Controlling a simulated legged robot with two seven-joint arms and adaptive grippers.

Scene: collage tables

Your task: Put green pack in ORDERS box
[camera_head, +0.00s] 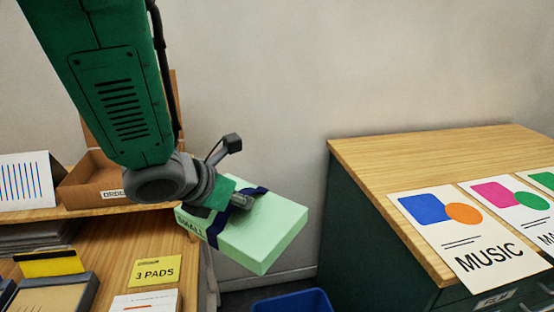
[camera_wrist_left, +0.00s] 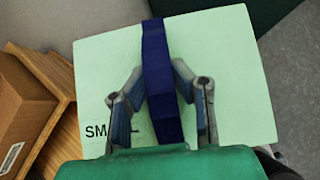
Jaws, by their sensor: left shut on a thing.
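A pale green pack (camera_head: 262,234) with a dark blue band hangs from my left gripper (camera_head: 240,199), in the gap between the left table and the right cabinet. In the left wrist view the pack (camera_wrist_left: 220,60) lies under my left gripper (camera_wrist_left: 161,80), whose fingers are shut on the dark blue band (camera_wrist_left: 158,50). Its lettering is partly covered by a finger. The ORDERS box (camera_head: 95,185) is an open cardboard box on the raised shelf at left, partly hidden behind my left arm, its label only partly readable. My right gripper is not in view.
A yellow "3 PADS" card (camera_head: 155,271) and dark trays (camera_head: 50,295) are on the left table. A blue bin (camera_head: 292,301) stands on the floor below the pack. At right, a wooden-topped green cabinet (camera_head: 420,150) carries posters (camera_head: 460,235).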

